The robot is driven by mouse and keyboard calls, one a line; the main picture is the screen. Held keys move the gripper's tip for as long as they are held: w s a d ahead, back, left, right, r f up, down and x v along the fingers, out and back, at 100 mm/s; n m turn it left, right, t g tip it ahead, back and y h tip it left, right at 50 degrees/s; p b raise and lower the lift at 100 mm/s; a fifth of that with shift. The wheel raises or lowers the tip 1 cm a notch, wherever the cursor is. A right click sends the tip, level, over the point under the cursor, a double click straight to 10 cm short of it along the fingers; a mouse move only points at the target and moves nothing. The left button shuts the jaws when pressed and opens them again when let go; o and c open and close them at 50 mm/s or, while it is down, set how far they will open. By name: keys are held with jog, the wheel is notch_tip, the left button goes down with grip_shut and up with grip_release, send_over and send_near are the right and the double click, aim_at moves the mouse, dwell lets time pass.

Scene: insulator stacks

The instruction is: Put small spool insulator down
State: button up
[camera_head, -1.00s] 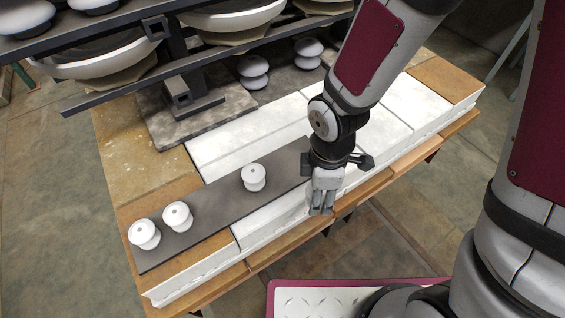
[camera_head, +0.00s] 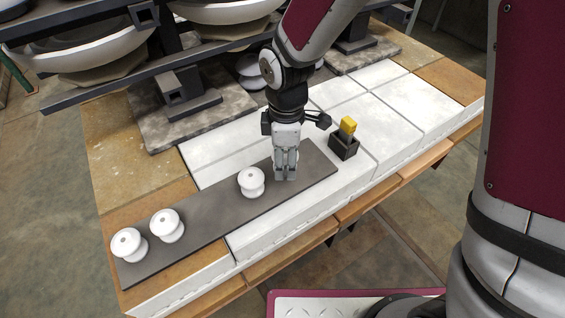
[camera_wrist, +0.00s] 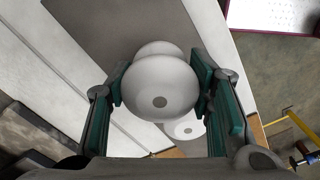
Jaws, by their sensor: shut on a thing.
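My gripper (camera_head: 286,172) is over the right part of the dark grey strip (camera_head: 215,217), just right of a white spool insulator (camera_head: 251,181) standing there. In the wrist view, the green-padded fingers (camera_wrist: 160,95) are shut on a small white spool insulator (camera_wrist: 160,82), its round end with a grey centre hole facing the camera. Two more white spools (camera_head: 167,225) (camera_head: 129,244) stand at the strip's left end. Part of another spool (camera_wrist: 186,128) shows below the held one.
A black box with a yellow block (camera_head: 346,142) stands on the white table tiles right of my gripper. A dark rack with large white insulators (camera_head: 100,50) is at the back left. White discs (camera_head: 250,70) lie behind my arm. The strip's right end is bare.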

jog(key=shift+w+a+f, duration=0.1)
jog(key=shift+w+a, duration=0.25)
jog(key=shift+w, duration=0.2)
jog(key=shift+f+b, duration=0.3)
jog(key=shift+f, duration=1.4)
jog(key=shift+f, duration=0.15)
jog(key=o, duration=1.3)
notch_tip(320, 180, up, 12)
jog(key=shift+r+p, duration=0.15)
jog(key=shift+p, duration=0.7)
